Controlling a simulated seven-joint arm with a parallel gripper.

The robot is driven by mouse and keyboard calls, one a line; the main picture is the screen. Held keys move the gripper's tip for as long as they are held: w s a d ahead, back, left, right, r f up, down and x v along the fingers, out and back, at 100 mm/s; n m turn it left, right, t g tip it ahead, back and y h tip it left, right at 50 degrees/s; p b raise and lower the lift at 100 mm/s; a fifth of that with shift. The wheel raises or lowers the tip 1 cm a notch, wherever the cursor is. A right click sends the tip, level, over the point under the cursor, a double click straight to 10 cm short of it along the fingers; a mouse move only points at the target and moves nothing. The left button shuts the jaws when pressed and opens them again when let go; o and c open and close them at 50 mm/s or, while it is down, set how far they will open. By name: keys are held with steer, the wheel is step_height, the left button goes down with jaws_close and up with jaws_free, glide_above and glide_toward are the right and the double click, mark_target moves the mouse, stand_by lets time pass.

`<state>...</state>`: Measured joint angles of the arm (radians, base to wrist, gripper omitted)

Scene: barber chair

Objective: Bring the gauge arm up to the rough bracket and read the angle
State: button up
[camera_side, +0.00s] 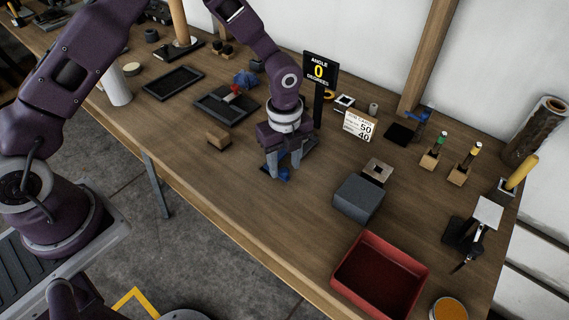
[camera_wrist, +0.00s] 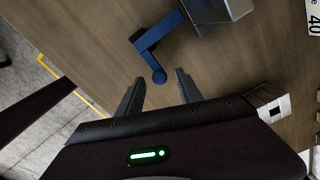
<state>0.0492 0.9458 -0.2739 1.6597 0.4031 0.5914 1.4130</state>
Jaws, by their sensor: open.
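The gauge arm (camera_wrist: 156,40) is a blue crank-shaped bar with a round knob end in the wrist view. Its far end meets a grey block-like body at the top edge. In the side view only a bit of blue (camera_side: 284,175) shows below my gripper (camera_side: 283,168). In the wrist view my gripper (camera_wrist: 160,80) is open, its fingertips on either side of the knob and apart from it. The black angle display (camera_side: 319,71) reads 0 degrees. I cannot tell for sure which piece is the rough bracket; a small metal piece (camera_side: 378,170) sits behind a grey block.
The grey block (camera_side: 358,198) and a red tray (camera_side: 340,283) stand to the right of my gripper. A small wooden block (camera_side: 218,139) lies to the left. The bench front by my gripper is clear.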

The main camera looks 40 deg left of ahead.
steer(key=shift+f, duration=0.45)
steer(key=shift+c, duration=0.4)
jaws_close()
steer(key=shift+r, duration=0.1)
stand_by(0.6)
